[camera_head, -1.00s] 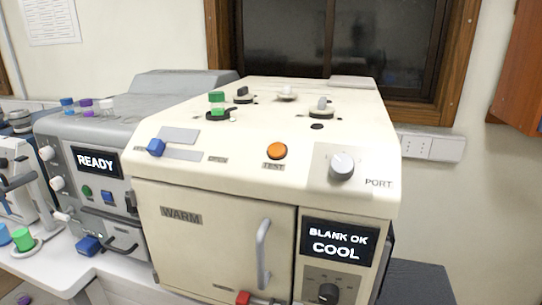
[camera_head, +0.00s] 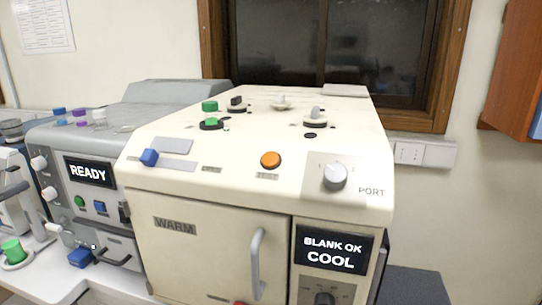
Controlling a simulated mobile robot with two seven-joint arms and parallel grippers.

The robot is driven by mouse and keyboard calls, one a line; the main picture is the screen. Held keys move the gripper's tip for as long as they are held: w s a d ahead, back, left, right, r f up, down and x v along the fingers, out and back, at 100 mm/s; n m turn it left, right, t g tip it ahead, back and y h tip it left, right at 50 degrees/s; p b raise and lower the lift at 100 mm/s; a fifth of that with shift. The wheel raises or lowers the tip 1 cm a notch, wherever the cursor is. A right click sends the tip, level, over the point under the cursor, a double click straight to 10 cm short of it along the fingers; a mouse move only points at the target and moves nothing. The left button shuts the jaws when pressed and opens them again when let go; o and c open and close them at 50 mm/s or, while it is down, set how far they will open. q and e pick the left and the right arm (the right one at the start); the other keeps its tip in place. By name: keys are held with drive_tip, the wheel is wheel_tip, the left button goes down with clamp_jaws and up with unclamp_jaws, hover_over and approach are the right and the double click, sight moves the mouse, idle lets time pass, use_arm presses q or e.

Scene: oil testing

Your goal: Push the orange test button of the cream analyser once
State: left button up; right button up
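The cream analyser (camera_head: 205,265) stands in the middle of the head view. Its orange test button (camera_head: 270,160) sits on the sloped top panel above the word TEST. A grey PORT knob (camera_head: 334,176) is to the right of the button. A blue slider knob (camera_head: 149,157) is to its left, at the left end of its slot. The analyser's display (camera_head: 333,248) reads BLANK OK and COOL. The door marked WARM (camera_head: 175,226) looks shut, with a grey upright handle (camera_head: 257,262). Neither of my grippers shows in this view.
A grey instrument (camera_head: 60,150) with a READY display (camera_head: 88,171) stands close on the left. A green-capped vial (camera_head: 209,113) and several knobs stand on the analyser's top. A wooden window frame (camera_head: 212,45) is behind. A wooden cabinet (camera_head: 512,65) hangs at upper right.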

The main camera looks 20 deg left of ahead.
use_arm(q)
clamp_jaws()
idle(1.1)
